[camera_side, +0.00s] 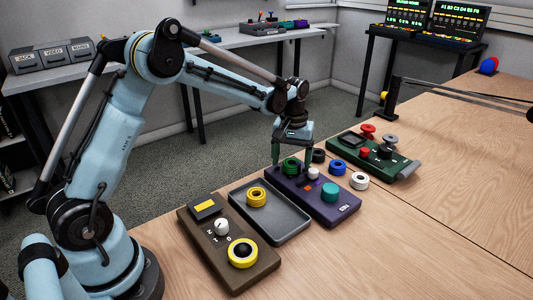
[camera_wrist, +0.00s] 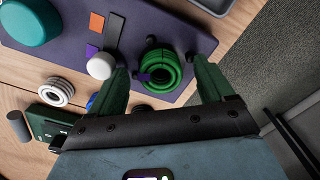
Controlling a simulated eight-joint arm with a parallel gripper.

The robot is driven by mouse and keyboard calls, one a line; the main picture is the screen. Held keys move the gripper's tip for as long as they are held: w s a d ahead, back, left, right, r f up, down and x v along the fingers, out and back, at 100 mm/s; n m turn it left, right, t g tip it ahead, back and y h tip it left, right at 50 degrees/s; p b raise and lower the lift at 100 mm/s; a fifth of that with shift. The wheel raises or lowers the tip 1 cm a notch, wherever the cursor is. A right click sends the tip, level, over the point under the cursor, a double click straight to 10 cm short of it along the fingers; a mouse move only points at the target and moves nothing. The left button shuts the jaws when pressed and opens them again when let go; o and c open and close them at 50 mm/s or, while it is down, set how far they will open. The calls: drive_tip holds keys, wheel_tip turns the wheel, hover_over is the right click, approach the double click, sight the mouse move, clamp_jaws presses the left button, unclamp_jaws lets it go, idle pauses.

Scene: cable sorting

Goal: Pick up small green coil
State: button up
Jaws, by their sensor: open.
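The small green coil (camera_side: 291,165) lies on the far end of the purple panel (camera_side: 333,216) in the side view. In the wrist view the green coil (camera_wrist: 161,72) sits between the tips of my gripper (camera_wrist: 160,68). My gripper (camera_side: 291,158) points down over the coil, its green fingers spread to either side of it. The jaws are open, and I cannot tell whether either finger touches the coil. Part of the coil is hidden by the fingers in the side view.
The panel also carries a white knob (camera_side: 313,174) close to the coil and a teal knob (camera_side: 330,192). Black (camera_side: 318,156), blue (camera_side: 337,167) and white (camera_side: 359,181) coils lie to the right. A grey tray (camera_side: 272,216) holds a yellow coil (camera_side: 256,197).

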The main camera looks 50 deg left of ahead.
sight(293, 165)
drive_tip(key=shift+f, duration=0.1)
drive_tip(key=shift+c, duration=0.3)
drive_tip(key=c, duration=1.2)
drive_tip(key=shift+r, duration=0.55)
drive_tip(key=r, duration=0.2)
drive_tip(key=d+r, duration=0.1)
drive_tip(key=shift+s+d+r, duration=0.1)
drive_tip(key=shift+s+r, duration=0.15)
drive_tip(key=shift+r, duration=0.1)
drive_tip(key=s+d+r, duration=0.4)
drive_tip(key=d+r, duration=0.2)
drive_tip(key=d, duration=0.3)
drive_tip(key=shift+d, duration=0.3)
drive_tip(key=shift+s+a+r, duration=0.1)
drive_tip(key=shift+s, duration=0.05)
